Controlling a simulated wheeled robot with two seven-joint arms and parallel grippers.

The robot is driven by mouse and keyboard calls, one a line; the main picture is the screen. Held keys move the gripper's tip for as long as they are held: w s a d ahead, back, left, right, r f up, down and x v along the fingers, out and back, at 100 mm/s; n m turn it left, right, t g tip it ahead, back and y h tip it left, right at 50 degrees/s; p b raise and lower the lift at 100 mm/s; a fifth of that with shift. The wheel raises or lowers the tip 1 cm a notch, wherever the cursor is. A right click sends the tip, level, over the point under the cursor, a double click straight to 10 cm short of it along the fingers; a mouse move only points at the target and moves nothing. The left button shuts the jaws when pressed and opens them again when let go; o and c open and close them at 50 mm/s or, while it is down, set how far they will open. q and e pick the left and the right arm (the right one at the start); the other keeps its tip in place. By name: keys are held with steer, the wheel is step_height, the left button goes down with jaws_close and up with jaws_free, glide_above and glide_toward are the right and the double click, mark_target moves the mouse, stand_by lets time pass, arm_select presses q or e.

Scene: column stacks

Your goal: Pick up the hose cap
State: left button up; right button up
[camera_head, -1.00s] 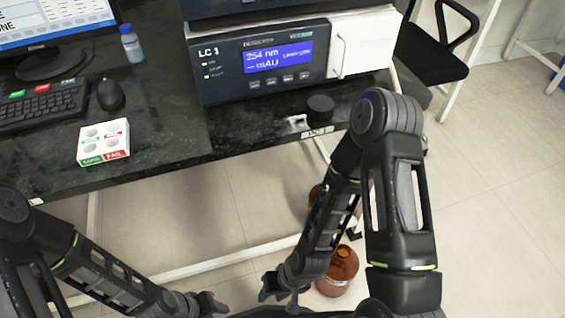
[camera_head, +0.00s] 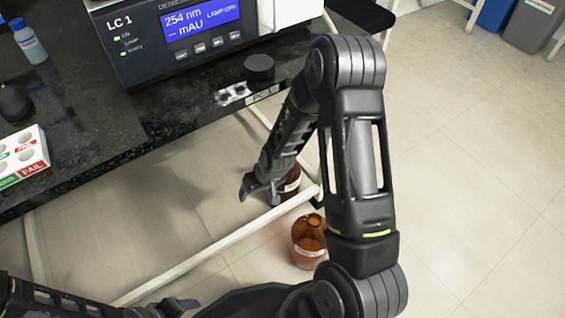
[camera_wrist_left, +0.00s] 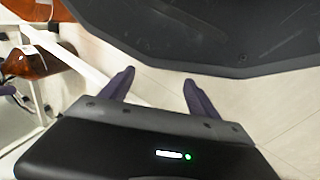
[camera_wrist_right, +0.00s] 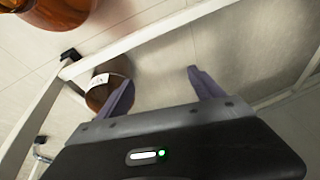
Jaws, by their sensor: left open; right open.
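A short black cylinder (camera_head: 259,68), which looks like the hose cap, stands on the dark bench near its front edge. My right gripper (camera_head: 256,190) is open and empty, below and in front of the bench edge, apart from the cylinder. In the right wrist view its fingers (camera_wrist_right: 160,82) are spread with nothing between them. My left gripper (camera_head: 172,304) is low at the bottom edge of the head view. The left wrist view shows its fingers (camera_wrist_left: 158,85) open and empty. The black cylinder shows in neither wrist view.
A brown bottle (camera_head: 308,240) stands on the floor; another (camera_head: 291,184) is partly hidden behind my right gripper. A pale table-frame bar (camera_head: 225,243) crosses below the bench. The LC instrument (camera_head: 150,50) stands behind the cylinder. A white rack (camera_head: 28,158) sits left.

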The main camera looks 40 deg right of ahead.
arm_select(q)
steer(key=f, duration=0.1)
steer(key=f+b, duration=0.1)
steer(key=f, duration=0.1)
steer(key=f+b, duration=0.1)
steer(key=shift+w+a+f, duration=0.15)
steer(key=shift+w+a, duration=0.05)
steer(key=shift+w, duration=0.2)
arm_select(e)
steer(key=w+d+r+h, duration=0.1)
steer(key=w+d+r, duration=0.2)
steer(key=d, duration=0.4)
steer(key=w+d+r+t+h, duration=0.1)
steer(key=w+d+r, duration=0.1)
steer(key=d, duration=0.6)
steer(key=shift+w+d+r, duration=0.15)
steer(key=shift+w+r, duration=0.25)
steer(key=shift+m, duration=0.3)
arm_select(q)
steer(key=shift+w+f+b, duration=0.1)
steer(key=shift+f+b, duration=0.5)
steer(key=shift+b, duration=0.2)
arm_select(e)
steer(key=x, duration=0.2)
steer(key=shift+w+f, duration=0.1)
steer(key=shift+f, duration=0.2)
